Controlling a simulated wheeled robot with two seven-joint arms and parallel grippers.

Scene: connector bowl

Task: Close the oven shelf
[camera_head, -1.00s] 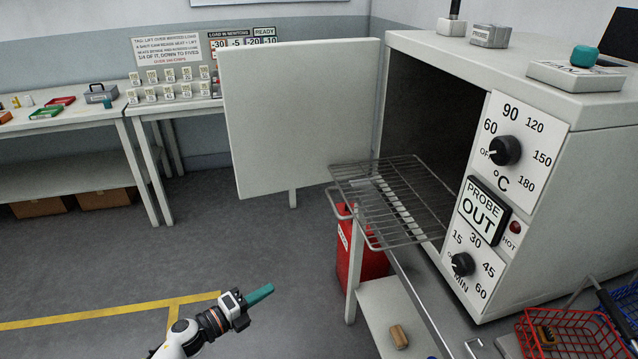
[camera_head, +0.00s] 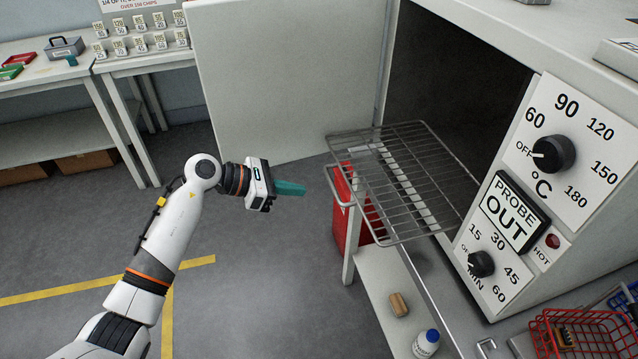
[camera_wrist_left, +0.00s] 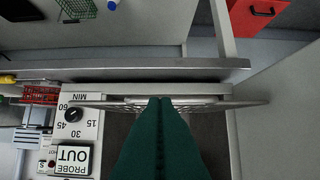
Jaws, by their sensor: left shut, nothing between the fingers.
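The oven shelf (camera_head: 400,180) is a wire rack pulled out of the oven (camera_head: 450,85), sticking out to the left in the head view. The oven door (camera_head: 285,75) stands open. My left gripper (camera_head: 303,188) is shut and empty, its teal fingers pointing right at the shelf's front edge, a little to the left of it. In the left wrist view the shut fingers (camera_wrist_left: 160,135) point at the shelf's edge (camera_wrist_left: 200,102), seen almost edge-on. I cannot tell whether they touch it. My right gripper is not in view.
The oven's control panel (camera_head: 535,180) reads PROBE OUT. A red bin (camera_head: 350,212) stands below the shelf. A white bottle (camera_head: 426,343) and a brown block (camera_head: 398,304) lie on the lower stand. A red wire basket (camera_head: 575,335) is at the lower right.

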